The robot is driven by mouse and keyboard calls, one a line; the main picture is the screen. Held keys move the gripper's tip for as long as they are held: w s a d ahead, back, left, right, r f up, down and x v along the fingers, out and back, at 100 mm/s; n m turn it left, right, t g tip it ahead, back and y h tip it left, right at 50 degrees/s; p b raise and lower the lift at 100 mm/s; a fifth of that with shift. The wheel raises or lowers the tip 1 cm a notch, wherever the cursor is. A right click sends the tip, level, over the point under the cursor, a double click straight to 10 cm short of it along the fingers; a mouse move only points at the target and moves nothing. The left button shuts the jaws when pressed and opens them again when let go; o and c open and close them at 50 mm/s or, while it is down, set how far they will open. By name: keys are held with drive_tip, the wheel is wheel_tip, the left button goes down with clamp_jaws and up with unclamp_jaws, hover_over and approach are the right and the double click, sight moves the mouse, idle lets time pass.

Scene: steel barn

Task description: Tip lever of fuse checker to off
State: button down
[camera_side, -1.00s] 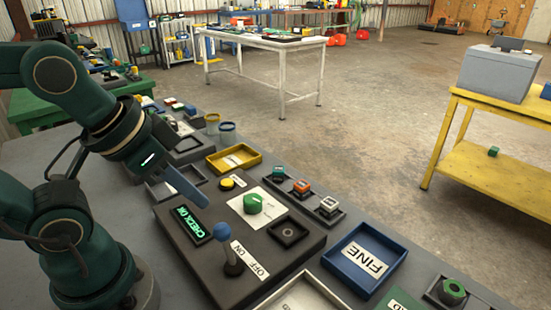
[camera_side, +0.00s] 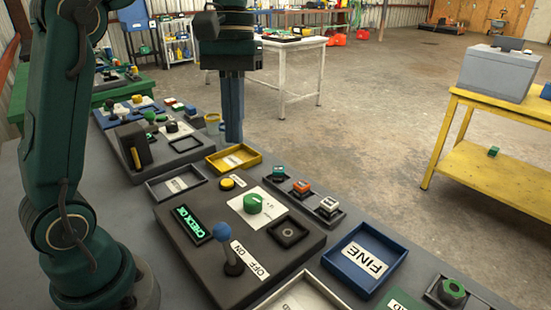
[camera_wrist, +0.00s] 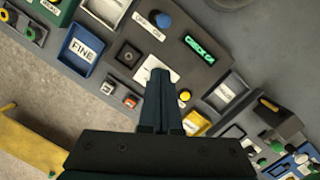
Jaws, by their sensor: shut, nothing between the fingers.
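The fuse checker (camera_side: 290,262) is a dark box on the grey bench. Its lever (camera_side: 222,231) has a blue ball on a short dark stem, tilted toward the ON side of the OFF/ON label (camera_side: 248,259). A lit green display (camera_side: 194,225) reads CHECK OK, and a green knob (camera_side: 252,204) sits on a white plate. My gripper (camera_side: 233,140) points straight down, shut and empty, beyond the checker and apart from the lever. In the wrist view my shut fingers (camera_wrist: 160,72) cover part of the checker; the lever (camera_wrist: 162,20) shows past their tips.
A yellow tray (camera_side: 212,164) lies below my gripper. A blue FINE tray (camera_side: 334,262) and a row of small coloured switches (camera_side: 332,221) stand right of the checker. A dark upright block (camera_side: 147,141) stands at left. Space above the checker is clear.

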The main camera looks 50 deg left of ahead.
sight(226, 244)
drive_tip(key=shift+g, duration=0.5)
drive_tip(key=x, duration=0.4)
drive_tip(key=w+x, duration=0.1)
drive_tip(key=x, duration=0.3)
drive_tip(key=a+x, duration=0.1)
drive_tip(key=x, duration=0.3)
drive_tip(key=shift+w+f, duration=0.3)
drive_tip(key=shift+f, duration=0.15)
drive_tip(key=shift+s+d+r, duration=0.15)
drive_tip(key=shift+s+d, duration=0.45)
drive_tip(key=shift+s, duration=0.2)
drive_tip(key=shift+s+d, duration=0.45)
drive_tip(key=shift+s, duration=0.25)
drive_tip(key=shift+d, duration=0.15)
drive_tip(key=shift+d+r+y, duration=0.15)
drive_tip(key=shift+d+y, duration=0.05)
drive_tip(key=shift+y, duration=0.1)
